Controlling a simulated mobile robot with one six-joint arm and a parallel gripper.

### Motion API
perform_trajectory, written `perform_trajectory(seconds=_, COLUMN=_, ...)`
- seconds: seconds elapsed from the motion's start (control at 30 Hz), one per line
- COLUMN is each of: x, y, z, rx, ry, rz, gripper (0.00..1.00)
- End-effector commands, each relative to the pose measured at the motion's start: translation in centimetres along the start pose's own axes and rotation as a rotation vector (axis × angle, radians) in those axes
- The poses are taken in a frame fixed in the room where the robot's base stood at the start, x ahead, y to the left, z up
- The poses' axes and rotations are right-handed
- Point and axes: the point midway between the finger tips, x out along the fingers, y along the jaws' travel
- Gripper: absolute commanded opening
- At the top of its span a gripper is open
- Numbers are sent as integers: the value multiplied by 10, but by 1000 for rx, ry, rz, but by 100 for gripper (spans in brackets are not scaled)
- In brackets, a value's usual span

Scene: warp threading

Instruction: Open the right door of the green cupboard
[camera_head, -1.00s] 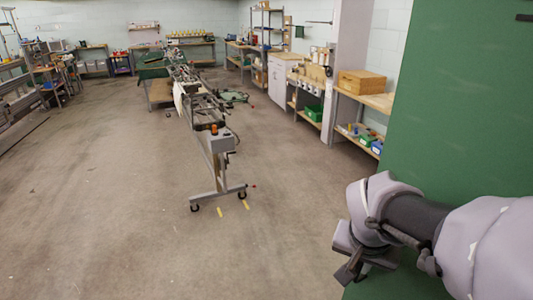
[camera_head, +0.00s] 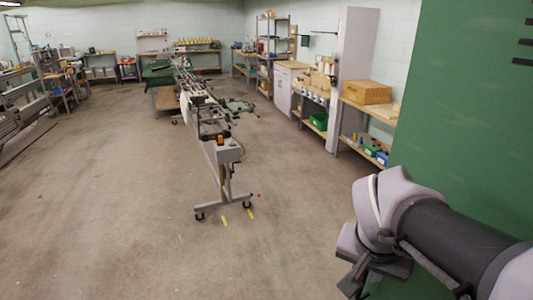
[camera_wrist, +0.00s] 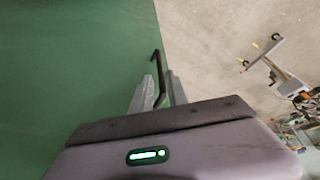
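The green cupboard panel (camera_head: 470,110) fills the right side of the head view, with dark vent slots near its upper right. In the wrist view its flat green face (camera_wrist: 70,70) covers the left, and floor shows past its edge. A dark bar handle (camera_wrist: 156,65) stands near that edge. My gripper (camera_wrist: 160,82) has its two grey fingers apart, one on each side of the handle's lower part; I see no clear contact. In the head view the fingertips are hidden behind my wrist. I cannot tell how far the door stands from the cupboard body.
A wheeled loom frame (camera_head: 222,155) stands on the open floor left of the cupboard. A workbench with a wooden box (camera_head: 367,91) and colored bins is beyond the panel's edge. The floor between is clear.

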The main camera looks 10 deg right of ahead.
Motion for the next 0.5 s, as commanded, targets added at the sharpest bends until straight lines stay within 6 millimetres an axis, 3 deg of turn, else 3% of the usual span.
perform_trajectory(seconds=0.03, x=-18, y=0, z=-3, rx=-1, ry=3, rz=-2, gripper=20)
perform_trajectory(seconds=0.23, x=-69, y=-1, z=-2, rx=-1, ry=3, rz=-3, gripper=20)
perform_trajectory(seconds=0.4, x=-94, y=0, z=-1, rx=-2, ry=1, rz=-1, gripper=20)
perform_trajectory(seconds=0.5, x=-99, y=0, z=0, rx=-1, ry=-1, rz=0, gripper=20)
